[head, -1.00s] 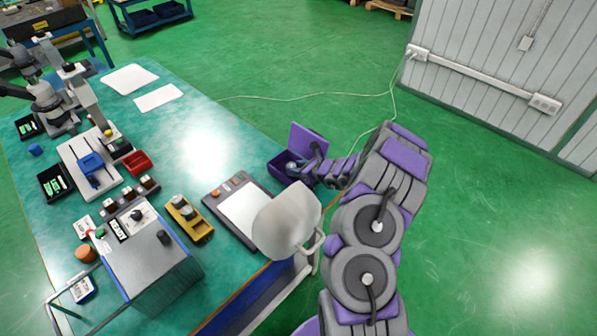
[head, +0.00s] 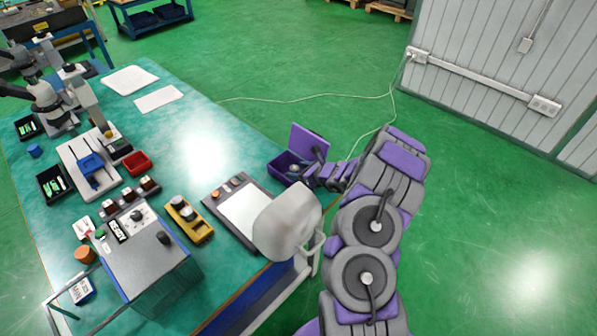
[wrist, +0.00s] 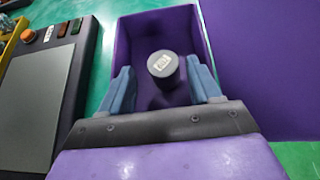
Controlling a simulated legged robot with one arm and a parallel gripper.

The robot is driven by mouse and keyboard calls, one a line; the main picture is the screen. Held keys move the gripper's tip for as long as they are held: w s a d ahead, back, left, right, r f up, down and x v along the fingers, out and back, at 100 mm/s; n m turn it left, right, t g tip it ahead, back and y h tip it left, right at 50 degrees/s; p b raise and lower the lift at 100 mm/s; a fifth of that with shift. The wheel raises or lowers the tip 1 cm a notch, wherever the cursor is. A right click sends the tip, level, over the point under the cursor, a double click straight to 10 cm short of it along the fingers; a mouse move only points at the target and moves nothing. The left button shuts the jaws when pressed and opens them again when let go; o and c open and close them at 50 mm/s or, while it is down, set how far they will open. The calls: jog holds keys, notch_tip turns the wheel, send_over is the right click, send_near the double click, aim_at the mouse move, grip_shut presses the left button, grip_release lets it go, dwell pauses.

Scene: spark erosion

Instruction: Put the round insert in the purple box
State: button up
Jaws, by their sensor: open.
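The purple box (head: 281,174) sits at the right edge of the green bench, its lid (head: 309,142) standing open. In the wrist view the box (wrist: 124,45) is below and ahead of my gripper, with the lid (wrist: 262,60) to the right.
A panel with a white pad (head: 245,212) lies left of the box. A yellow holder (head: 189,221) with round metal pieces, a grey control unit (head: 145,250) and a microscope (head: 50,105) stand farther left. A pale chair (head: 288,222) stands close to my arm.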

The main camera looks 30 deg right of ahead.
jog(key=shift+d+r, duration=0.1)
jog(key=shift+r, duration=0.1)
jog(key=p+v, duration=0.3)
jog(key=v, duration=0.9)
